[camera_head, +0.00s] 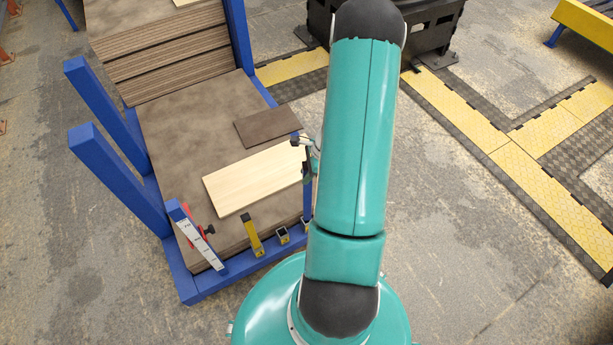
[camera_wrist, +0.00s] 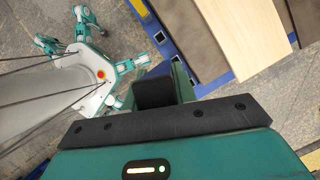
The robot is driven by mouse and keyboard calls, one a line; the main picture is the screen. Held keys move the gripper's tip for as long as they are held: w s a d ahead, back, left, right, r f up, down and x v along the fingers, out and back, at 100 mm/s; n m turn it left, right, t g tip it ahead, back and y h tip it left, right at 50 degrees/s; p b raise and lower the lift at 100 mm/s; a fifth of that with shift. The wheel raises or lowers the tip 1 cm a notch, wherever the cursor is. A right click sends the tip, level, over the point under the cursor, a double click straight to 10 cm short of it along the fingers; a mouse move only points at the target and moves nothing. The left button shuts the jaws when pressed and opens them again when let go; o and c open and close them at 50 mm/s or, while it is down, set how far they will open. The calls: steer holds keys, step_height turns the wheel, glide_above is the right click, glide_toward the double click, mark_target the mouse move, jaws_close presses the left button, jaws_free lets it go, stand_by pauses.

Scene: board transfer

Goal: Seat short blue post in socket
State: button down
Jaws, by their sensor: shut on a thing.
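My gripper (camera_head: 305,150) is at the right side of the rack, largely hidden behind my arm in the head view. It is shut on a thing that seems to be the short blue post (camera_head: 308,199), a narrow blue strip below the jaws. In the wrist view the dark gripper fingers (camera_wrist: 155,93) show, with a bit of blue just beyond them. The post's lower end is not clear. Small square dark openings, apparently sockets (camera_head: 282,235), are in the blue front rail (camera_head: 235,268). Which socket is meant, and whether the post touches one, I cannot tell.
A pale board (camera_head: 255,178) and a dark brown board (camera_head: 267,125) lie on the brown stack (camera_head: 175,130). Tall blue posts (camera_head: 118,178) stand at the left. A white ruler-like piece (camera_head: 197,236) and a yellow piece (camera_head: 252,235) are at the front edge.

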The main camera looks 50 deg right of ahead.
mark_target(307, 195)
step_height(307, 195, down, 7)
steer(key=w+d, duration=0.2)
steer(key=shift+w+d+r, duration=0.15)
steer(key=shift+f, duration=0.6)
steer(key=c, duration=1.1)
jaws_free()
